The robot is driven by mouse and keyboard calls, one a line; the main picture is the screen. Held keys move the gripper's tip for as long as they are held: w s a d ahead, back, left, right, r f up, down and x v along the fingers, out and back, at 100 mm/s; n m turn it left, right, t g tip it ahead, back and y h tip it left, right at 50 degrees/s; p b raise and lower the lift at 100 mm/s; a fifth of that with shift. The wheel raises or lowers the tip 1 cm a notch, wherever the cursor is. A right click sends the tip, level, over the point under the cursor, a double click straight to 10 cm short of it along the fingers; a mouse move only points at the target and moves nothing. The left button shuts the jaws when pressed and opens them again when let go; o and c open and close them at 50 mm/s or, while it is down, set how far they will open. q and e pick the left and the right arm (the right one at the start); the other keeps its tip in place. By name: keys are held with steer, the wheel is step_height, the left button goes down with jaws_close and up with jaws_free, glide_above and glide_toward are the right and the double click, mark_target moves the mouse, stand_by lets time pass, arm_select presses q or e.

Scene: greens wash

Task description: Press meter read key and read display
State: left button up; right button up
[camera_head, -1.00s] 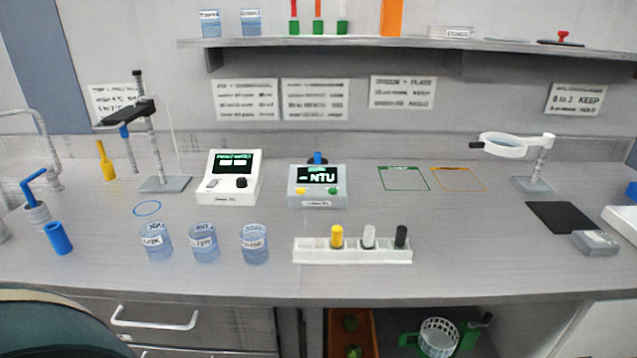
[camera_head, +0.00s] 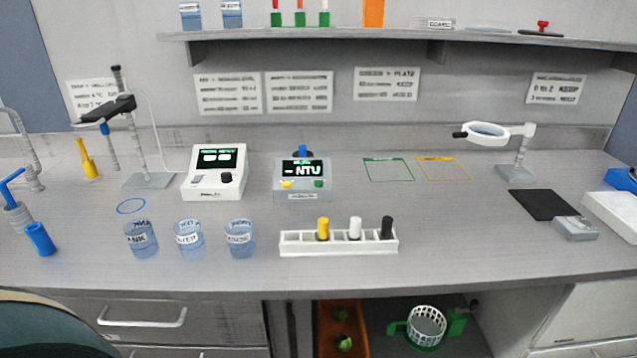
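The turbidity meter (camera_head: 302,180) is a grey box on the bench, a little left of the middle. Its dark display (camera_head: 303,170) shows "- NTU" in pale characters. A yellow key (camera_head: 287,184) and a green key (camera_head: 318,183) sit on its front below the display. A blue-topped part (camera_head: 302,152) stands at its back. A white instrument (camera_head: 215,172) with a green-lit screen stands to its left; its small text is too blurred to read. Neither of my grippers is in view.
A white rack (camera_head: 338,243) with yellow, white and black-capped vials stands in front of the meter. Three labelled beakers (camera_head: 190,240) stand left of it. Green and yellow outlined squares (camera_head: 388,169) mark clear bench to the right. A magnifier lamp (camera_head: 487,135) stands further right.

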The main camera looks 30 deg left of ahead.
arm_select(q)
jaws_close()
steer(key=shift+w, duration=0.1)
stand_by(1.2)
